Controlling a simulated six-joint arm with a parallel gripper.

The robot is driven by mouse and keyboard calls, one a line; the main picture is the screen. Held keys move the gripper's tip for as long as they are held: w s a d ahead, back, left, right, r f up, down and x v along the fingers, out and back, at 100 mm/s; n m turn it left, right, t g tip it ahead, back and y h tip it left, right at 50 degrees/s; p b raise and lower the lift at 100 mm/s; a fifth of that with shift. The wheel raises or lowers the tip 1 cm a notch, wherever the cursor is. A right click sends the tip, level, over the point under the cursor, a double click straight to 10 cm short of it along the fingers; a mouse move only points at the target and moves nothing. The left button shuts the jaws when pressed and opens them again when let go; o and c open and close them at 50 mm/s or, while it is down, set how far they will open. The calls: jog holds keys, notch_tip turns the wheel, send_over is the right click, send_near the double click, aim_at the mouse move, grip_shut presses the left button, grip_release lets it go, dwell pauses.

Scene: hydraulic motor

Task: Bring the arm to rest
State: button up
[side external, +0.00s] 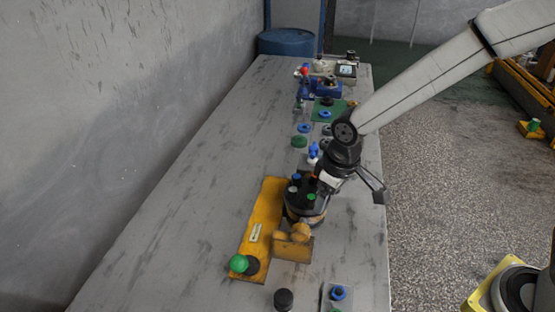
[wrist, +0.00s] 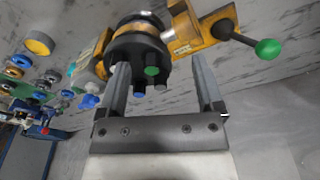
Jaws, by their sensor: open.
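My gripper (side external: 346,183) is over the table beside the motor assembly, with its fingers apart. In the wrist view, my gripper (wrist: 160,66) has two separated fingers with nothing clamped between them. The round dark motor body (side external: 303,207) sits by a yellow fixture (side external: 260,225) and carries several short pegs with blue, black and green ends. In the wrist view, the motor body (wrist: 138,42) shows just beyond the fingertips, its pegs partly between the fingers in the picture. I cannot tell whether a finger touches it.
A green-knobbed handle (side external: 239,263) sticks out of the fixture. A black knob (side external: 284,299) and a small plate with a blue ring (side external: 338,293) are near the front. Several small parts and a blue device (side external: 322,88) stand farther back. The table's left side (side external: 180,220) is clear.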

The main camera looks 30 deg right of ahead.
jog(key=s+d+m+t, duration=0.1)
jog(key=s+d+m, duration=0.2)
jog(key=s+d, duration=0.6)
jog(key=shift+s+d+r+m, duration=0.3)
jog(key=shift+d+r+m, duration=0.1)
jog(key=shift+d, duration=0.75)
